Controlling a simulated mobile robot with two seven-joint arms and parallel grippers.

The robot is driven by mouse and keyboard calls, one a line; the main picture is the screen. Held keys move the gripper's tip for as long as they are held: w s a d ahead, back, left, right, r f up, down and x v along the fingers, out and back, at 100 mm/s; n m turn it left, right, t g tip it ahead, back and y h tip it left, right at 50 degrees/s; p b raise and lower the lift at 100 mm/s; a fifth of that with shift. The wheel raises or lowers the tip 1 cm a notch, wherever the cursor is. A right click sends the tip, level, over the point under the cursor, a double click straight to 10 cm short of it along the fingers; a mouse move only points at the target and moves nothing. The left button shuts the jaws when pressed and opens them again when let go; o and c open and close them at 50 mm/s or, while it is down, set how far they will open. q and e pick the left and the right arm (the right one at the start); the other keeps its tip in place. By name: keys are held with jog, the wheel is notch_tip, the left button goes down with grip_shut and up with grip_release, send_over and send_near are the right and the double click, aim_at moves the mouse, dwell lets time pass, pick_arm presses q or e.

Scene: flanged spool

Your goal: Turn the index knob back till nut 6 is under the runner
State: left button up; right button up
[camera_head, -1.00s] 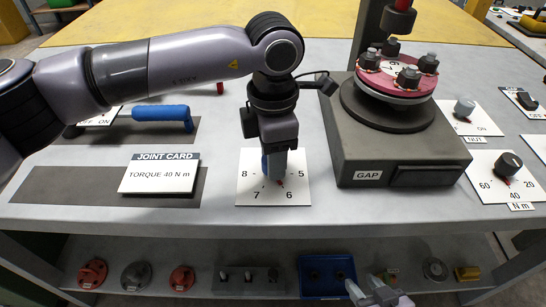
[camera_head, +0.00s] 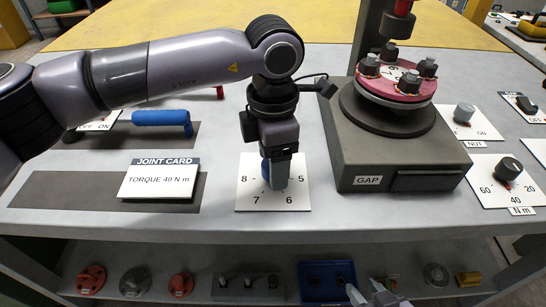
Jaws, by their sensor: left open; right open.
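The red flanged spool (camera_head: 400,90) with several dark nuts sits on the grey GAP stand (camera_head: 350,150). The red runner (camera_head: 403,8) is above the spool, cut by the top edge. My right gripper (camera_head: 378,294) is open and empty at the bottom edge.
The joint card (camera_head: 159,180), reading TORQUE 40 N m, stands left of the dial. A blue-handled tool (camera_head: 162,117) lies behind it. A torque knob (camera_head: 509,168) and nut switch (camera_head: 464,112) are at right. A blue bin (camera_head: 315,282) and several parts stand on the lower shelf.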

pick_arm(q)
notch_tip(320, 180, up, 7)
jog(key=shift+r, duration=0.1)
dwell(0.7)
